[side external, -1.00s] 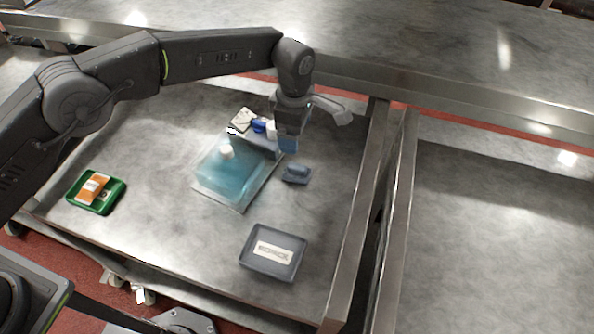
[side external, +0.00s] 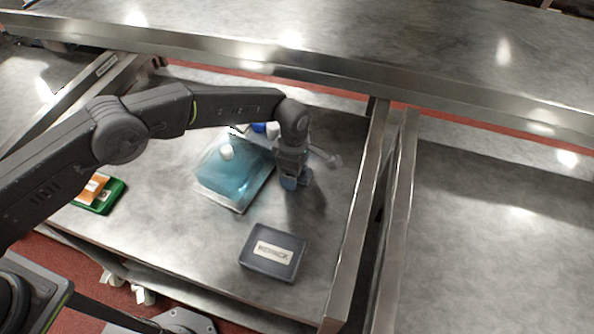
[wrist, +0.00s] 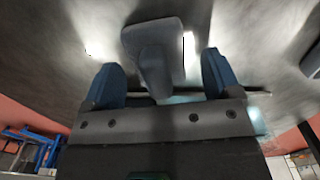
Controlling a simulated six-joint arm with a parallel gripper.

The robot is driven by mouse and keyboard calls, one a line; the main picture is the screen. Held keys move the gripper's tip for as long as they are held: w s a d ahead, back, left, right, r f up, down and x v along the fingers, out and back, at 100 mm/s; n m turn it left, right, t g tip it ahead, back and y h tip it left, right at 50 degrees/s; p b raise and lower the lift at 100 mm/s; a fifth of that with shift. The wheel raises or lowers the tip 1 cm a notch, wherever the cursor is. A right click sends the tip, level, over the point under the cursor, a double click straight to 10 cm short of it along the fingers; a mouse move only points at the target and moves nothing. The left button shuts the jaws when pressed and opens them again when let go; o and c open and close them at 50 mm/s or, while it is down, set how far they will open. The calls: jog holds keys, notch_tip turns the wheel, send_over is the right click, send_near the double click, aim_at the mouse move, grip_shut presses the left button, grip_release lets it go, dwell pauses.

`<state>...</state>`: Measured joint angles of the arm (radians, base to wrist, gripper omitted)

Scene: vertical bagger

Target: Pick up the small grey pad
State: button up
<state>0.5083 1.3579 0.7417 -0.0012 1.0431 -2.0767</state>
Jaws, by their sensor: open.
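The small grey pad (wrist: 150,38) shows in the wrist view as a flat rounded block with a raised grip on top. It lies on the steel table, and the raised part reaches back between my two blue fingertips. My gripper (wrist: 160,68) is open, with a finger on each side of the grip and a gap showing on both sides. In the side view my gripper (side external: 291,182) points down at the pad's place and hides most of the pad. I cannot tell whether a finger touches it.
A clear blue pouch with a white cap (side external: 226,152) lies on a plate just left of my gripper. A dark grey tray with a label (side external: 273,252) stands nearer the front. A green tray (side external: 112,195) is at the left, partly behind my arm. A raised steel edge (side external: 352,220) runs along the right.

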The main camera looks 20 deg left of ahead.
jog(key=shift+f, duration=0.15)
jog(key=c, duration=1.1)
notch_tip(320, 180, up, 10)
dwell(0.3)
